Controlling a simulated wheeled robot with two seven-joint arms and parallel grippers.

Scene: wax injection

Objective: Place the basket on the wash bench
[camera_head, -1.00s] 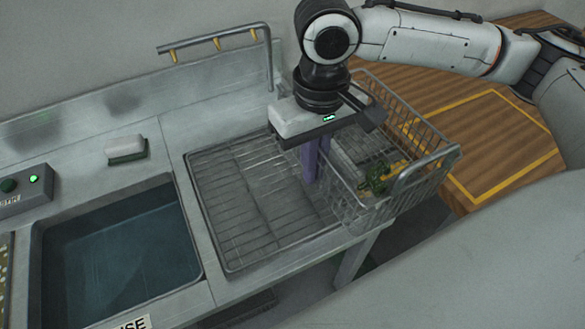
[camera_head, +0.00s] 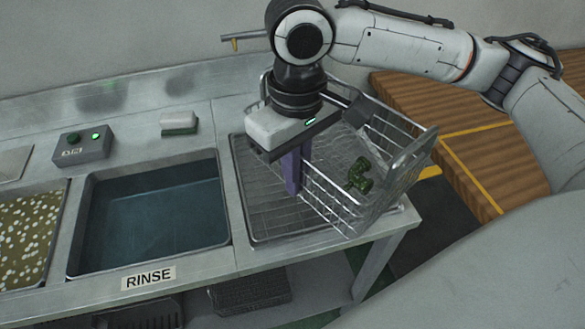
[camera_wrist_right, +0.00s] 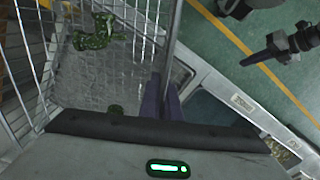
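The wire basket (camera_head: 392,190) is over the right part of the wash bench (camera_head: 225,190), above the ribbed drain area (camera_head: 262,222). It looks slightly tilted; I cannot tell whether its bottom touches. A green tree-like piece (camera_head: 360,175) lies inside, also seen in the right wrist view (camera_wrist_right: 95,35). My right gripper (camera_head: 292,174) has its purple fingers closed together at the basket's left wall. In the right wrist view the fingers (camera_wrist_right: 161,98) meet at the mesh wall of the basket (camera_wrist_right: 170,40).
The rinse basin (camera_head: 150,215) with dark water is left of the drain area. A control box (camera_head: 82,147) and a white-topped block (camera_head: 178,124) stand behind it. A tray of pale pellets (camera_head: 25,225) is far left. A wooden surface (camera_head: 480,130) lies beyond at right.

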